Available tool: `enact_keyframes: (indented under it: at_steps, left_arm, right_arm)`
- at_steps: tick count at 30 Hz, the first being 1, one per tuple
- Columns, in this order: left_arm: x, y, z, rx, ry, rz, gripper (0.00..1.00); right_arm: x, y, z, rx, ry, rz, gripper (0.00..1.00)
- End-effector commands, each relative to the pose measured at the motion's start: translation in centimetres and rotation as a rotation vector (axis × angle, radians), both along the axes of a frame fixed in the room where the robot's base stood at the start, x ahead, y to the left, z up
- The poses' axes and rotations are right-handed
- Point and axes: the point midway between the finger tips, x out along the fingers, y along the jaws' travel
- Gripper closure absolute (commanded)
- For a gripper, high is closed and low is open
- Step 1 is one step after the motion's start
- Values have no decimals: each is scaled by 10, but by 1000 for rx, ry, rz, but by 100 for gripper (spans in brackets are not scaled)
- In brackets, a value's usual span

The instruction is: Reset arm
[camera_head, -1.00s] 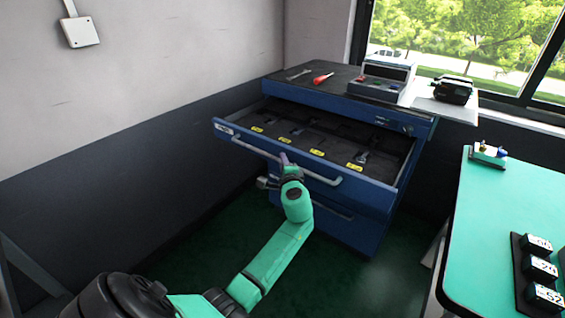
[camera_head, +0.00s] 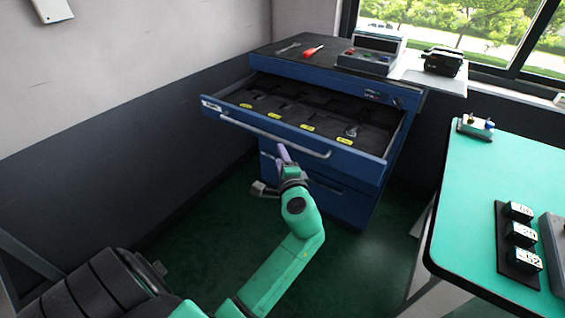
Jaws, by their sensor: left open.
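My left arm comes in from the bottom left, and its left gripper (camera_head: 275,170) is in front of the blue tool cabinet (camera_head: 335,198). The gripper is open and sits just below the handle (camera_head: 275,136) of the pulled-out top drawer (camera_head: 375,164). I cannot tell whether it touches the drawer front. No object shows between its fingers. My right gripper is not in view.
The open drawer has dark compartments with yellow labels (camera_head: 273,115). A red screwdriver (camera_head: 313,50), a grey instrument (camera_head: 370,52) and a black device (camera_head: 442,61) are on top. A green table (camera_head: 480,185) stands right with several black blocks.

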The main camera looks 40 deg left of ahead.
Motion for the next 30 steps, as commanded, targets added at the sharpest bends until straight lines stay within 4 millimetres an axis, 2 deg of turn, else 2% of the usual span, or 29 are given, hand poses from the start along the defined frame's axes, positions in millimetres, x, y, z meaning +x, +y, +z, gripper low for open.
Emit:
enact_keyframes:
  at_steps: [3, 6, 20, 22, 23, 26, 28, 29, 30]
  left_arm:
    - [-12, -13, 1, 0, 1, -1, 53]
    - [-15, -16, 3, 1, 1, 0, 53]
    - [-15, -16, 3, 0, 2, -1, 53]
    - [-12, -18, -6, -14, 16, -15, 53]
    - [-9, -20, -15, -28, 31, -27, 53]
    - [0, -32, -71, -128, 117, -101, 53]
    - [-1, -44, -131, -245, 203, -156, 53]
    - [-6, -50, -159, -306, 241, -174, 53]
    - [-15, -57, -196, -387, 290, -189, 53]
  right_arm:
    - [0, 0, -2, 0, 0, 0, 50]
    - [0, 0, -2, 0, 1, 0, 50]
    - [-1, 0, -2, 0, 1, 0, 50]
    - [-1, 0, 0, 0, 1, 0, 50]
    - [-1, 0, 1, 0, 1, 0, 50]
    - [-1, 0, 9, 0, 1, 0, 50]
    - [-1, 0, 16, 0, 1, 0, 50]
    - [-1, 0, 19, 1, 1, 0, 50]
    - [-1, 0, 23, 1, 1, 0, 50]
